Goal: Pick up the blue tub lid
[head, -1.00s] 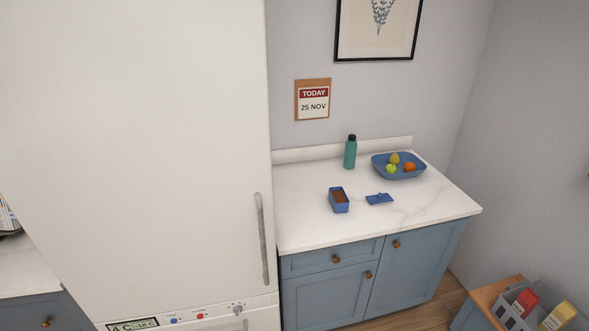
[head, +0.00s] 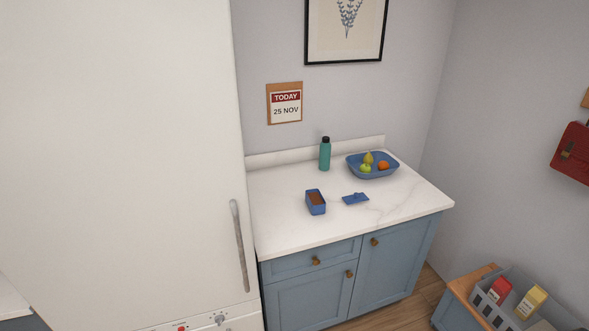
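The blue tub lid (head: 355,199) lies flat on the white marble-look counter (head: 285,231), with a small raised knob on its top. Just left of it stands the open blue tub (head: 315,203), with something brown inside. The lid and the tub are apart. Neither of my grippers shows in the head view.
A green bottle (head: 325,155) and a blue fruit bowl (head: 385,172) stand behind, near the wall. The tall white fridge (head: 115,150) borders the counter's left side. A grey crate (head: 503,318) with packets stands low at the right. The counter front is clear.

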